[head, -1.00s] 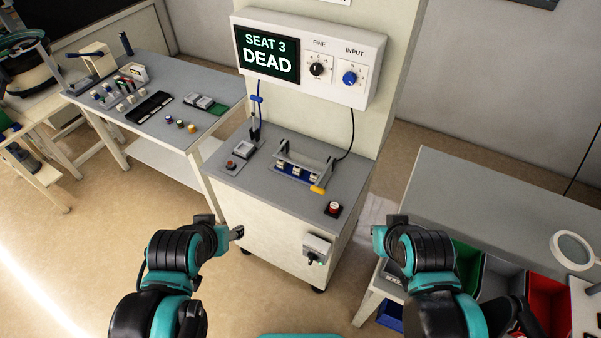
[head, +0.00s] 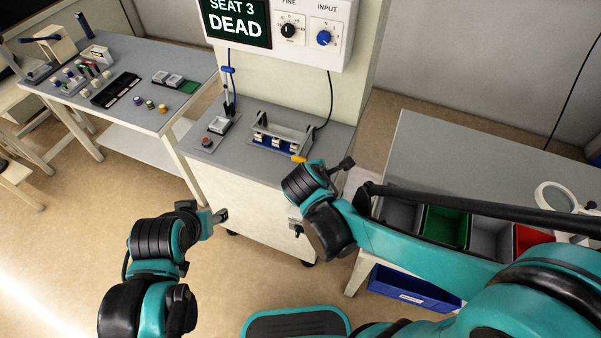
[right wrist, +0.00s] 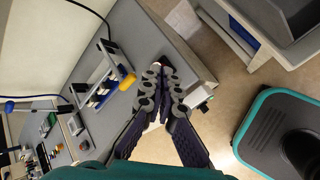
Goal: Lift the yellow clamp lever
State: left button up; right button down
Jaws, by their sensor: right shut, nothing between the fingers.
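The yellow clamp lever (head: 298,159) sticks out at the front right end of the clamp fixture (head: 277,142) on the grey-topped cabinet (head: 226,160). In the right wrist view the yellow lever (right wrist: 127,81) is left of my right gripper (right wrist: 160,69). My right gripper (head: 346,164) is shut and empty, to the right of the lever and apart from it in the head view. My left gripper (head: 221,215) is low in front of the cabinet, away from the lever; whether its fingers are open is too small to tell.
A display box (head: 275,28) reading "SEAT 3 DEAD" hangs above the cabinet. A small unit with a red button (head: 207,142) stands left of the fixture. A bench with coloured bins (head: 445,226) is at right, a parts table (head: 140,130) at left.

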jog(key=w+a+f+n+t+h+b, duration=0.2)
jog(key=w+a+f+n+t, duration=0.1)
jog(key=a+f+n, duration=0.4)
jog(key=a+n, duration=0.2)
jog(key=n, duration=0.2)
jog(key=shift+w+a+f+n, duration=0.2)
jog(key=shift+w+f+n, duration=0.1)
jog(key=shift+w+f, duration=0.1)
jog(key=shift+b, duration=0.3)
jog(key=b+x, duration=0.3)
jog(key=x, duration=0.6)
jog(key=shift+s, duration=0.1)
jog(key=shift+w+d+f, duration=0.25)
jog(key=shift+w+f, duration=0.05)
jog(key=shift+w, duration=0.2)
jog(key=shift+r, duration=0.1)
